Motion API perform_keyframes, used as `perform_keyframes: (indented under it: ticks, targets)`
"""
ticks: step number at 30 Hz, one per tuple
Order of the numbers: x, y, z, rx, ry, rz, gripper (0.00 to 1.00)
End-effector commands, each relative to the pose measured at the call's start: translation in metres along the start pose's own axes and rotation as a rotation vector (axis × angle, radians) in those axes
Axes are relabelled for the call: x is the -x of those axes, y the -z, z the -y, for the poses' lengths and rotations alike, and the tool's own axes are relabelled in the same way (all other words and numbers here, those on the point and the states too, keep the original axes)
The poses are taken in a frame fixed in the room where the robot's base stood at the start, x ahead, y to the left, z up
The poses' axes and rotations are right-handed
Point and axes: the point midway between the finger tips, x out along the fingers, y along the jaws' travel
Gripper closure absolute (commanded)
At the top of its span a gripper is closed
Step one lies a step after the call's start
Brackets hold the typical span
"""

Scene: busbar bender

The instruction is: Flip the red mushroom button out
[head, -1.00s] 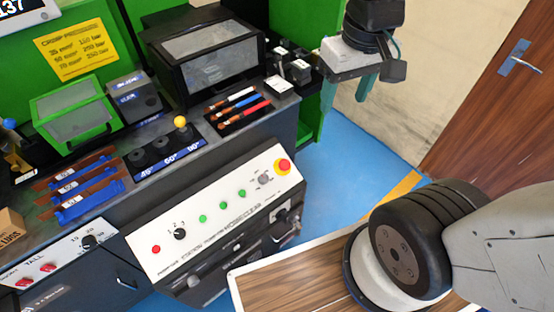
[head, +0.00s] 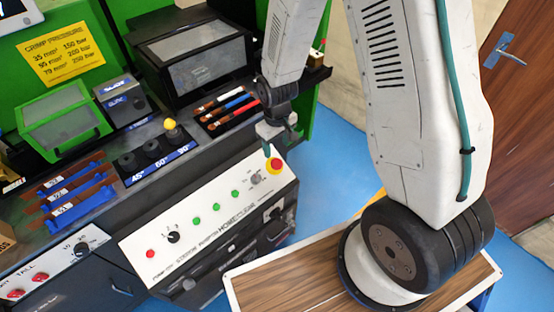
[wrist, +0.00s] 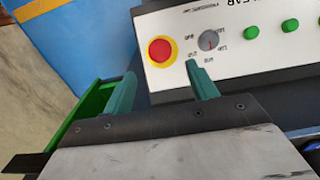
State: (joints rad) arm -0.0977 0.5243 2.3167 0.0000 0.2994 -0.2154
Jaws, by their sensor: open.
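The red mushroom button (head: 275,164) has a yellow collar and sits at the upper right end of the white control panel (head: 205,222). In the wrist view the button (wrist: 160,49) is round and red, just beyond and between the two teal fingertips. My gripper (wrist: 161,77) is open and empty, with a finger on either side of the gap. In the head view my gripper (head: 268,147) is over the button's end of the panel, with one teal finger close to the button. I cannot tell whether it touches.
A grey selector dial (wrist: 208,42) is close to the right fingertip, with green buttons (wrist: 271,30) beyond it. Behind the panel are a row of colored tools (head: 225,105) and a dark box with a window (head: 200,55). Blue floor (head: 335,150) is clear to the right.

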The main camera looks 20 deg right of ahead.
Motion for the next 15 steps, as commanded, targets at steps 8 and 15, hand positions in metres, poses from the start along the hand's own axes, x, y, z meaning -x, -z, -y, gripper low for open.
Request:
perform_keyframes:
  ticks: [8,15]
  targets:
    - [-0.037,-0.001,0.0,0.001,0.001,0.005,0.42]
    - [-0.069,-0.001,0.0,0.001,0.001,0.004,0.42]
